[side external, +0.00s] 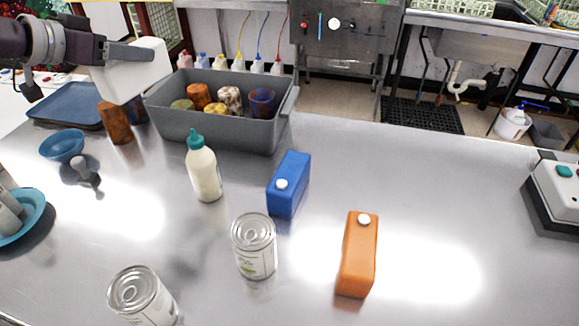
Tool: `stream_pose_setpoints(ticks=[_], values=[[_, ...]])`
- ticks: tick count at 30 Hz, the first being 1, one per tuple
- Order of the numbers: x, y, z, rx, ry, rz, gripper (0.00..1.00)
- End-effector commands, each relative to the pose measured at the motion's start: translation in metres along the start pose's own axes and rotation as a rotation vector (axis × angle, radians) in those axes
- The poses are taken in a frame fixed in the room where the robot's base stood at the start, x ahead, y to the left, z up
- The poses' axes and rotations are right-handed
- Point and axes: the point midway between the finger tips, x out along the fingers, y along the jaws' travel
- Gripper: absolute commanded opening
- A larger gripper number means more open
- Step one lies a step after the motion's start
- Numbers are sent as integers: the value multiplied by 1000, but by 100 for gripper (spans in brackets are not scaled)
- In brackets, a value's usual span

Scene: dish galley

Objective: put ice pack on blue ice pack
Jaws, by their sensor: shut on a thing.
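A blue ice pack (288,185) with a white cap stands on the steel table near the middle. An orange ice pack (358,258), also with a white cap, stands apart from it, nearer the camera and to the right. My gripper (120,104) is far to the left of both, at the left end of the grey bin. It is shut on a brown mottled cup (116,125) below its white hand. The fingertips are hard to make out. A dark shape behind the cup is partly hidden.
A grey bin (215,132) holds several cups. A cream bottle (204,175) and two cans (254,248) stand left of the ice packs. A blue tray (62,104) and blue bowl (62,146) lie left. The table's right side is mostly clear.

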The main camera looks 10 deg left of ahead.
Motion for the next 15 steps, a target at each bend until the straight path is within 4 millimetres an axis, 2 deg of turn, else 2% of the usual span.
stream_pose_setpoints(ticks=[5,8,11,15], values=[[23,46,-18,42,16,80,0],[38,81,-27,73,20,137,0],[52,124,-35,108,20,205,0],[68,193,-40,160,12,309,0]])
